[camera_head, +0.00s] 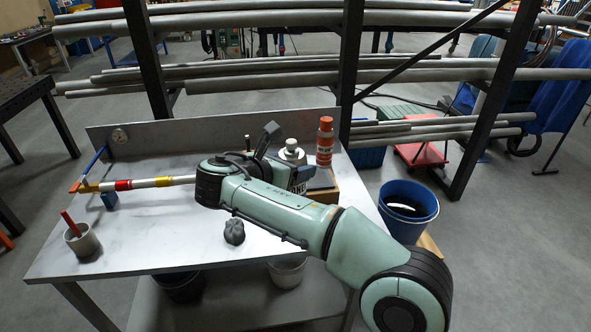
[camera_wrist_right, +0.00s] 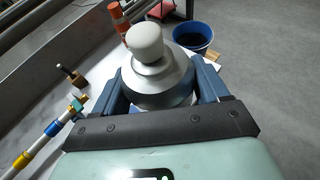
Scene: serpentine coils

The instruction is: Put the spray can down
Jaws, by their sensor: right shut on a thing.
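The spray can (camera_head: 291,153) is silver-grey with a white cap. In the head view its top shows above my right gripper (camera_head: 290,176), and its lower part is hidden. In the right wrist view the spray can (camera_wrist_right: 155,72) sits between the two dark blue fingers of my right gripper (camera_wrist_right: 160,88), which is shut on it. It looks about upright. I cannot tell whether its base touches anything. My left gripper is not in view.
An orange bottle (camera_head: 325,142) stands at the table's right end, by a wooden box (camera_head: 326,194). A banded pipe (camera_head: 150,183), a grey cup (camera_head: 82,241) and a dark lump (camera_head: 234,231) are on the metal table (camera_head: 150,250). A blue bucket (camera_head: 408,212) stands to the right.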

